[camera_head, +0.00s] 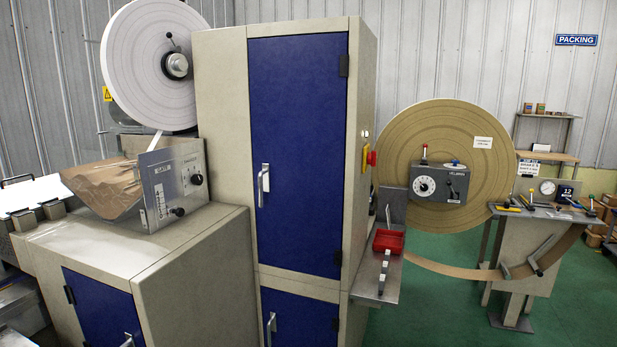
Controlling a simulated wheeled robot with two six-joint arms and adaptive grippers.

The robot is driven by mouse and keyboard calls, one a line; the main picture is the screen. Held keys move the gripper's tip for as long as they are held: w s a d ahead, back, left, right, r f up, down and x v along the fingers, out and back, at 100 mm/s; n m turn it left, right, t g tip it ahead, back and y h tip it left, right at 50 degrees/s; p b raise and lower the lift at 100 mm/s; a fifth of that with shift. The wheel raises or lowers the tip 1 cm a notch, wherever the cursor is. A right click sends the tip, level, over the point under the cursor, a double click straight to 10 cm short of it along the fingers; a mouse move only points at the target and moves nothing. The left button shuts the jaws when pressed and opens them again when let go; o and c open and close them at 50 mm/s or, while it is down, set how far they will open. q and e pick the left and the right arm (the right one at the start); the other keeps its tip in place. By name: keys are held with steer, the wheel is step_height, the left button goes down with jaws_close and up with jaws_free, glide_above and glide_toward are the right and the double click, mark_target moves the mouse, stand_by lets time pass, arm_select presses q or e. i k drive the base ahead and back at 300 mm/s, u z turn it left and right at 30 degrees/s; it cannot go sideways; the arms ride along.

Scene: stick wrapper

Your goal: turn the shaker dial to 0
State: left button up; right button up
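A tilted grey control panel (172,187) stands on the low cabinet at the left, beside a brown paper-lined hopper (108,187). It carries a black knob (196,179) near its right edge and another dark knob (178,211) low down. Its lettering is too small to read surely. A grey box (440,184) in front of the large brown roll has a round white dial (424,187) with marks around it. I cannot tell for sure which of these is the shaker dial, nor its setting. Neither of my grippers is in view.
A tall cabinet with a blue door (298,155) stands between the two panels. A small shelf with a red tray (388,241) juts out at its right. A white reel (150,80) hangs above the hopper. Green floor (440,310) is clear at the lower right.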

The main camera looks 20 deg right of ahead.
mark_target(197, 179)
steer(key=z, duration=0.8)
steer(key=i, duration=0.45)
